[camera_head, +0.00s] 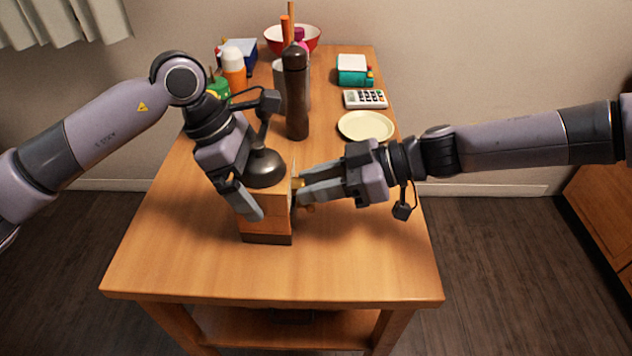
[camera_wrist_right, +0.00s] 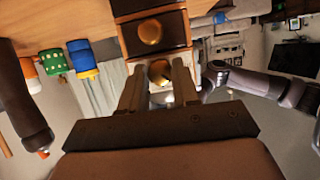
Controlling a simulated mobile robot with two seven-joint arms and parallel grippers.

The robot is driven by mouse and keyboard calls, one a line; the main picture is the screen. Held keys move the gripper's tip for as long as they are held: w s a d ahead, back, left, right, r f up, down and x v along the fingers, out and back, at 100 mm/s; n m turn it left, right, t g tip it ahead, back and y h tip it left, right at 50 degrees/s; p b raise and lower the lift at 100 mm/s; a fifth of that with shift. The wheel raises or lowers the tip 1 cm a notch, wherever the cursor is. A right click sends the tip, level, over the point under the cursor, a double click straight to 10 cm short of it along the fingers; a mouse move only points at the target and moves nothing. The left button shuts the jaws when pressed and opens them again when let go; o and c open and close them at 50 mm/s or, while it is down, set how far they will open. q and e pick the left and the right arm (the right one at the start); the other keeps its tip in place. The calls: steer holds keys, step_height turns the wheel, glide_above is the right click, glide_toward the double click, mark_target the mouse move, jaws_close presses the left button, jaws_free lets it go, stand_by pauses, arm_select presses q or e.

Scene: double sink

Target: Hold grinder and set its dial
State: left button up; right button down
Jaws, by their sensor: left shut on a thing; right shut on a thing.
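The grinder (camera_head: 268,215) is a wooden box with a dark base and a dark dome top, upright on the table. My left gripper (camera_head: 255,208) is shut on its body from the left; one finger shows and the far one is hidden. My right gripper (camera_head: 300,189) is shut on the brass dial (camera_head: 298,182) on the grinder's right side. In the right wrist view the dial (camera_wrist_right: 160,72) sits between the two fingertips. A second brass knob (camera_wrist_right: 150,32) is on a dark panel beside it.
The wooden table (camera_head: 350,265) is clear in front. A tall brown bottle (camera_head: 297,95) stands close behind the grinder. A pale plate (camera_head: 366,126), a calculator (camera_head: 365,99) and a teal box (camera_head: 352,72) lie behind right. A red bowl (camera_head: 309,46) and several containers are at the back.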

steer(key=shift+w+m+g+y, duration=0.2)
steer(key=shift+m+g, duration=0.75)
steer(key=shift+m, duration=0.5)
steer(key=shift+w+m+g+y, duration=0.1)
steer(key=shift+m+g+y, duration=0.1)
steer(key=shift+m+g, duration=1)
steer(key=shift+m+t, duration=0.25)
steer(key=shift+m, duration=0.2)
steer(key=c, duration=0.8)
jaws_free()
steer(key=shift+f, duration=0.1)
steer(key=v, duration=1.2)
arm_select(q)
steer(key=o, duration=0.7)
